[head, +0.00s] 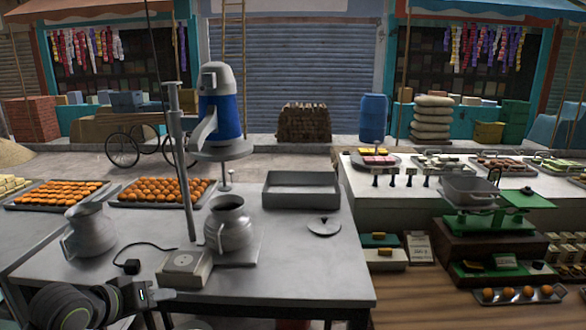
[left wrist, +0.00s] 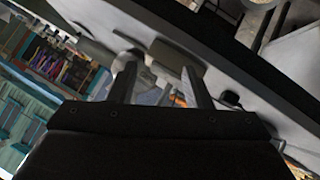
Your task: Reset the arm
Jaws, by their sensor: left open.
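My left gripper (head: 148,291) is at the lower left of the head view, at the front edge of the metal table (head: 290,275). It is open and empty, and its two fingers also show spread apart in the left wrist view (left wrist: 160,92). The gripper is in front of the white box-like base (head: 184,268) of a stand and touches none of the pots. A metal pot (head: 231,227) sits under the blue and grey machine (head: 220,108). A metal jug (head: 88,230) stands on the left of the table. My right gripper is not in view.
Trays of orange sweets (head: 160,190) lie at the table's back left. An empty grey tray (head: 301,188) and a round lid (head: 323,226) are on the right. A black cable (head: 148,246) lies near the gripper. A green scale (head: 476,222) stands on the right counter. The table's front right is clear.

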